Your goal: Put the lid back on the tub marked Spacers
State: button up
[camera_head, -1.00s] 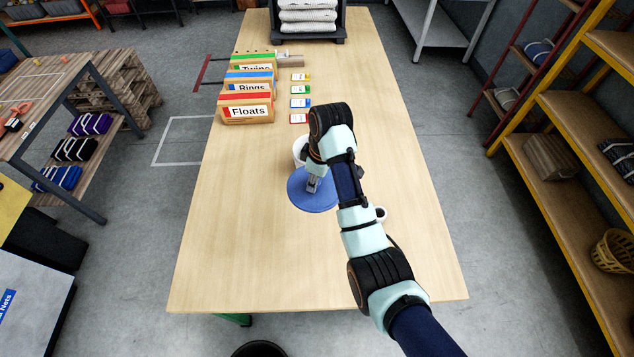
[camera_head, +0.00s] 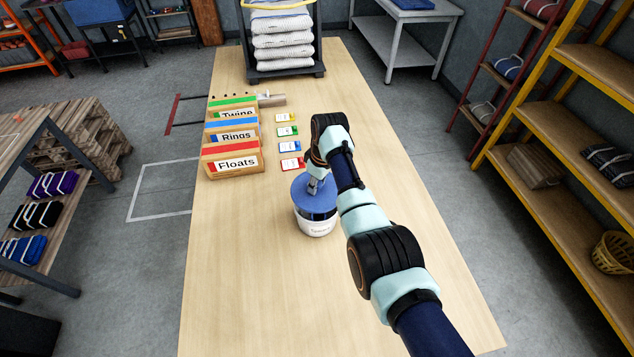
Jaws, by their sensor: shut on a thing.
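The white tub (camera_head: 317,227) stands on the table with a label on its front, too small to read surely. The round blue lid (camera_head: 304,197) is over the tub's mouth and looks about level. A dark band shows between the lid's near edge and the tub's white rim, so the lid appears to be above the rim there. My gripper (camera_head: 314,187) is shut on the top of the lid, pointing down. My wrist hides part of the lid's far right side.
Card boxes marked Twine, Rings (camera_head: 233,137) and Floats (camera_head: 236,162) stand to the left behind the tub. Several small coloured cards (camera_head: 289,147) lie beside them. A rack of folded nets (camera_head: 283,42) stands at the back. The near table (camera_head: 250,290) is clear.

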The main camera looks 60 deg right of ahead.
aim_at(317, 194)
notch_tip(317, 194, down, 4)
jog(key=b, duration=0.3)
jog(key=shift+r, duration=0.15)
jog(key=shift+f+b, duration=0.35)
jog(key=shift+f, duration=0.4)
jog(key=shift+p, duration=0.3)
jog(key=shift+f, duration=0.15)
dwell(1.2)
jog(key=o, duration=1.5)
